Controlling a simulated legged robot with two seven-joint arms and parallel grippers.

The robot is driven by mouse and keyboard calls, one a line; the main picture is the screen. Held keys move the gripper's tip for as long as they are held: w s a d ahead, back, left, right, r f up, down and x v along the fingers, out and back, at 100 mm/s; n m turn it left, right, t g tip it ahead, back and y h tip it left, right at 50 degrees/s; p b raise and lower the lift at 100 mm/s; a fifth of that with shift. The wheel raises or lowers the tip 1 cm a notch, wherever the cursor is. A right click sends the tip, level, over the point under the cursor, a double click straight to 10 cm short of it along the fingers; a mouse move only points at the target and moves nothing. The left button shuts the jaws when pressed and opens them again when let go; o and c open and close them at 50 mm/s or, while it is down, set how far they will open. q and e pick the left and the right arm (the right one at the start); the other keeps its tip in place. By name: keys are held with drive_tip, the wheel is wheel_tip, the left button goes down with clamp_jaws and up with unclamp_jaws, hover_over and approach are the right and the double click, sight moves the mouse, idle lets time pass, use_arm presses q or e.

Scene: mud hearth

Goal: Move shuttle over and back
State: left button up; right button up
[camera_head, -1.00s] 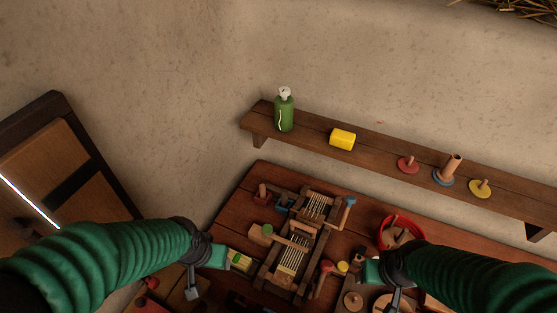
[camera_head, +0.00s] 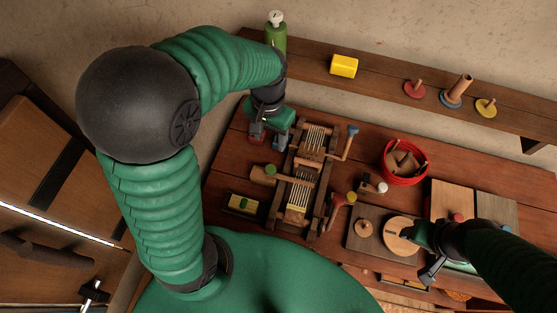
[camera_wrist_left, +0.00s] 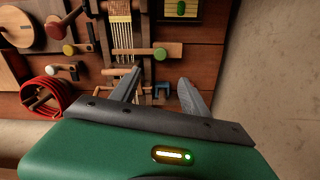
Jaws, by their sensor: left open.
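A small wooden loom (camera_head: 294,202) with pale threads stands on the table; it also shows in the left wrist view (camera_wrist_left: 122,35). A wooden bar with a green knob (camera_head: 269,170) lies across its left side, seemingly the shuttle; in the wrist view the green-knobbed bar (camera_wrist_left: 145,50) crosses the loom. My left gripper (camera_head: 268,137) is at the loom's upper-left corner, pointing down beside a blue bracket (camera_head: 283,141). Its open fingers (camera_wrist_left: 160,77) hold nothing in the wrist view. My right gripper (camera_head: 428,258) is over the table's right side; its jaw gap cannot be made out.
A blue-ended crank (camera_head: 347,142) and a red handle (camera_head: 339,208) stick out on the loom's right. A wall shelf (camera_head: 375,76) runs behind, with a green bottle (camera_head: 276,40) and yellow block (camera_head: 344,66).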

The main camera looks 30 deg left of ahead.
use_arm(q)
hover_over(271, 168)
wheel_tip(271, 168, down, 6)
drive_tip(key=f, duration=1)
drive_tip(key=shift+a+b, duration=0.25)
drive_tip(key=shift+b, duration=0.1)
drive_tip(key=shift+d, duration=0.4)
drive_tip(key=shift+c, duration=0.7)
drive_tip(key=shift+s+a+f, duration=0.1)
drive_tip(key=shift+a, duration=0.15)
clamp_jaws()
drive_tip(key=shift+d, duration=0.15)
